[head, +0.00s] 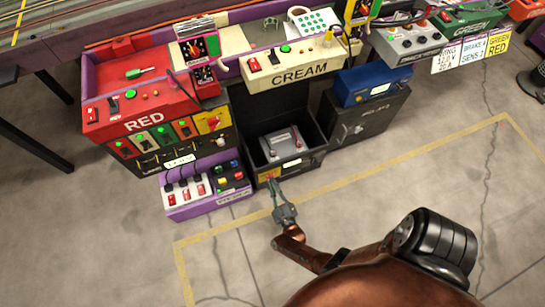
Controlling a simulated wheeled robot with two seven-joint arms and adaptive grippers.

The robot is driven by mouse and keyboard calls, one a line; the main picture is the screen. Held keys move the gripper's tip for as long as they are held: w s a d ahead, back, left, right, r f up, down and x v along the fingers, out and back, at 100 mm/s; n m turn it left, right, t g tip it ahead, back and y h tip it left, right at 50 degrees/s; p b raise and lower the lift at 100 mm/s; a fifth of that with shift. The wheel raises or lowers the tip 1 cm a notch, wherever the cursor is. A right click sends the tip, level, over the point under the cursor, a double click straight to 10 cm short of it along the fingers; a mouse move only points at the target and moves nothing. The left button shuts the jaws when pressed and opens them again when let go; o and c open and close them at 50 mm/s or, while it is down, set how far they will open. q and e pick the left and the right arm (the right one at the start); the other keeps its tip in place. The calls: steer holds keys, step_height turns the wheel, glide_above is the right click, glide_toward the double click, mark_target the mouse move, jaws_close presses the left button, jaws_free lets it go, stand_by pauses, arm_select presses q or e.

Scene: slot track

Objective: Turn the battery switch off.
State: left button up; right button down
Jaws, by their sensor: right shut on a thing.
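A grey battery (283,144) with red parts on its top sits in an open black box (319,138) on the floor. A small red and yellow battery switch (267,175) is at the left of the box's front face. My right gripper (272,184) reaches up to it from below, its fingers shut on the switch. The fingertips cover part of the switch, so its exact turn position is too small to tell. My left gripper is not in view.
A purple switch panel (206,208) stands close on the left, below the red console (145,121). The cream console (290,76) is above the box. A dark case (365,125) with a blue box (372,84) on it stands at right. Open floor lies in front, with yellow tape lines.

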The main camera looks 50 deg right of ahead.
steer(key=shift+a+f+n, duration=0.1)
steer(key=shift+n, duration=0.5)
steer(key=c, duration=2.2)
jaws_free()
steer(key=shift+o, duration=0.6)
